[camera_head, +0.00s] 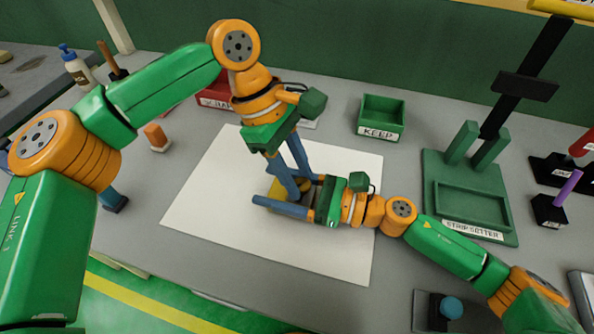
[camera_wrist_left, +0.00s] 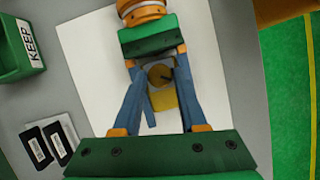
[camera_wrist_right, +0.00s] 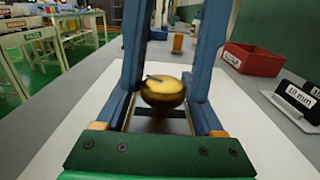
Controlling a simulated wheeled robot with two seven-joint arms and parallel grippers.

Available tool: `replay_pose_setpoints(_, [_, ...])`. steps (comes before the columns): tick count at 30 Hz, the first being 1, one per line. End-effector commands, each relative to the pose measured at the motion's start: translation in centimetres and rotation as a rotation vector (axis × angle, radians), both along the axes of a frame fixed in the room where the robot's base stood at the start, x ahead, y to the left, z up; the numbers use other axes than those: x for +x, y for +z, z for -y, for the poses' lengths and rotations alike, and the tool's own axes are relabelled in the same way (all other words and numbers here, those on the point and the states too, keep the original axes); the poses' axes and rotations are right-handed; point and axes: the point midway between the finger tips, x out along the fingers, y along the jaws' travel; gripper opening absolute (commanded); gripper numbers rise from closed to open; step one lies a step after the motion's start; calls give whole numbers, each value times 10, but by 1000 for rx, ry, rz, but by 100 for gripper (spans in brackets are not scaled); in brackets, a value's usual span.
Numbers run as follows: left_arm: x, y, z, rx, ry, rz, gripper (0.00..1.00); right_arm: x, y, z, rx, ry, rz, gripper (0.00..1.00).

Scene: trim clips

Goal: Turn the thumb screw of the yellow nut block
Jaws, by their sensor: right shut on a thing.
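The yellow nut block (camera_wrist_left: 163,99) sits low on the white sheet, mostly hidden by fingers in the head view. Its thumb screw (camera_wrist_left: 160,74) is a round knob on top with a dark mark; it looks brassy in the right wrist view (camera_wrist_right: 163,92). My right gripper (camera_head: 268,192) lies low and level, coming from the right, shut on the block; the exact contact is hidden. My left gripper (camera_head: 290,192) points down from above. Its fingers stand apart on either side of the screw, with gaps visible beside the knob in the left wrist view.
A green KEEP box (camera_head: 382,115) and a red scrap box (camera_head: 215,95) stand behind. A green strip-setter fixture (camera_head: 470,205) stands to the right, an orange block (camera_head: 156,137) to the left. The white sheet (camera_head: 215,220) is bare in front of the grippers.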

Motion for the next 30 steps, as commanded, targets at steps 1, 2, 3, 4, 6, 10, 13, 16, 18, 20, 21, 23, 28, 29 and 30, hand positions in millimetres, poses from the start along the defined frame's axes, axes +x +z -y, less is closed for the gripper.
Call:
replay_pose_setpoints(1, [0, 0, 0, 0, 0, 0, 26, 0, 0, 0, 0, 0, 0, 1])
replay_pose_setpoints(2, [0, 0, 0, 0, 0, 0, 18, 0, 0, 0, 0, 0, 0, 1])
replay_pose_setpoints(3, [0, 0, 0, 0, 0, 0, 7, 0, 0, 0, 0, 0, 0, 1])
replay_pose_setpoints(4, [0, 0, 0, 0, 0, 0, 0, 0, 0, 0, 0, 0, 0, 1])
replay_pose_setpoints(6, [0, 0, 0, 0, 0, 0, 0, 0, 0, 0, 0, 0, 0, 1])
replay_pose_setpoints(10, [0, 0, 0, 0, -5, 0, 0, 0, 0, 0, 0, 0, 0, 1])
replay_pose_setpoints(13, [0, 1, 0, 1, -27, 1, 0, 0, 0, 0, 0, 0, 0, 1])
replay_pose_setpoints(16, [1, 0, 1, 0, -67, 0, 0, 0, 0, 0, -1, 0, 0, 1])
replay_pose_setpoints(18, [1, 0, 1, 0, -108, 0, 0, 0, 0, 0, -1, 0, -1, 1])
replay_pose_setpoints(20, [2, 1, 1, -1, -150, 0, 0, 0, 0, 0, -1, 1, -1, 1])
replay_pose_setpoints(21, [2, 1, 2, -1, -182, 0, 0, 0, 0, 0, -1, 1, -1, 1])
replay_pose_setpoints(23, [2, 1, 2, -1, -232, -1, 0, 0, 0, 0, -1, 1, -1, 1])
replay_pose_setpoints(28, [3, 1, 3, -1, -381, 0, 0, -1, -1, 0, -1, 2, -1, 2])
replay_pose_setpoints(29, [3, 1, 3, -1, -407, -1, 0, -1, -1, 0, -1, 2, -1, 2])
replay_pose_setpoints(30, [4, 1, 3, -2, -441, 1, 0, -1, -1, 0, -1, 2, -1, 2])
